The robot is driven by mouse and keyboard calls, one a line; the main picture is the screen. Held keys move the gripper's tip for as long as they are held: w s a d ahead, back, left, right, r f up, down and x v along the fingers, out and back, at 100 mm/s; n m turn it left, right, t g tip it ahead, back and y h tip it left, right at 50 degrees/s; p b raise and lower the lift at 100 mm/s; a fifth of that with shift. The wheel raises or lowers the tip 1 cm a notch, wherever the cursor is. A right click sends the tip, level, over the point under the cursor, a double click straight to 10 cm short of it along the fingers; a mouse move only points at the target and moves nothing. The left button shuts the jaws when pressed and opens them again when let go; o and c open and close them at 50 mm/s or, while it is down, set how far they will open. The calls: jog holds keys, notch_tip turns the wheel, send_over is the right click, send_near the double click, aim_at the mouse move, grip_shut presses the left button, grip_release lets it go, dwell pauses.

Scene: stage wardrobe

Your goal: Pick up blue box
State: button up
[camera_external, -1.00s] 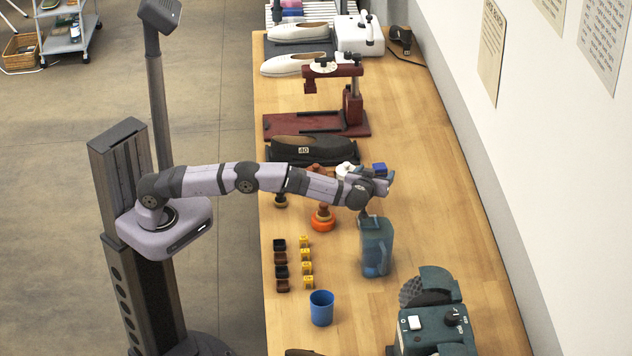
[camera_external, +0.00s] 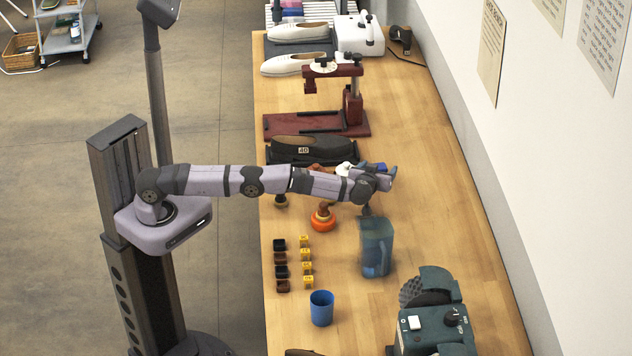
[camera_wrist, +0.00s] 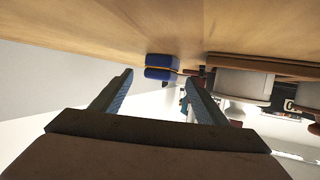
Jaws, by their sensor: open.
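The blue box (camera_external: 379,167) is small and stands on the table just beyond my gripper in the external view, partly hidden by it. In the wrist view, a dark blue block with a thin orange band (camera_wrist: 162,60), likely this box, lies ahead, in line with the gap between the fingertips. My gripper (camera_external: 391,178) is open and empty, with its fingers (camera_wrist: 159,78) spread apart. The box is beyond the fingertips, not between them.
A blue translucent jug (camera_external: 376,250) stands in front of my wrist. An orange-based stamp-like thing (camera_external: 322,219) and a white knobbed thing (camera_external: 344,169) are close by. A dark shoe (camera_external: 312,149) lies behind. A blue cup (camera_external: 321,308) and several small blocks (camera_external: 306,255) are nearer the front.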

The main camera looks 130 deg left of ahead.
jog(key=c, duration=1.2)
jog(key=shift+r, duration=0.15)
jog(key=shift+r, duration=0.45)
notch_tip(320, 180, up, 14)
jog(key=p, duration=0.7)
jog(key=shift+r+p, duration=0.15)
jog(key=shift+p, duration=0.2)
jog(key=shift+r+p, duration=1.25)
jog(key=shift+p, duration=0.05)
jog(key=shift+c, duration=0.3)
